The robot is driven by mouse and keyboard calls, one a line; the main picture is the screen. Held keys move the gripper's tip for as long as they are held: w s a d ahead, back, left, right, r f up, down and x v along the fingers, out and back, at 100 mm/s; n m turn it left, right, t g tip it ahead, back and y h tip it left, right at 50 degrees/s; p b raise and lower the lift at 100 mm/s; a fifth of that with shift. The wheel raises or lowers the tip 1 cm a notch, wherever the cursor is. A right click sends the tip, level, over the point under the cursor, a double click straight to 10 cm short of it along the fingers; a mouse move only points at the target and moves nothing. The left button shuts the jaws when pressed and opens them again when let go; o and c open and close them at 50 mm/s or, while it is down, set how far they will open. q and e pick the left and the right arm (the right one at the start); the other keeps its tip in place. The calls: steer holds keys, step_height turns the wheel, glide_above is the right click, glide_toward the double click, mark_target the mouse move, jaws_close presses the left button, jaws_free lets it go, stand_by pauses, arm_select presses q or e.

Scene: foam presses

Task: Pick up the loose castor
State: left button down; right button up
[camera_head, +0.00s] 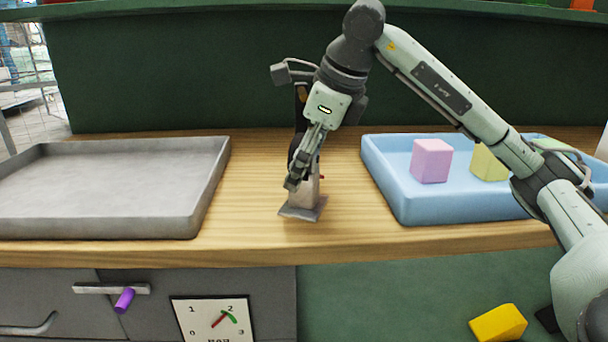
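I cannot make out a castor for certain. A small upright thing with a flat grey foot plate (303,211) stands on the wooden worktop, between the two trays. It has a pale body and dark parts above, and a small red bit on its right side. My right gripper (297,182) points down in front of it and hides much of it. I cannot tell whether the fingers touch it, or whether they are open or shut. My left gripper is not in view.
An empty grey tray (110,226) lies at left. A blue tray (450,211) at right holds a pink block (431,160) and a yellow block (488,163).

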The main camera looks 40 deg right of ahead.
steer(key=c, duration=1.6)
steer(key=shift+r, duration=0.1)
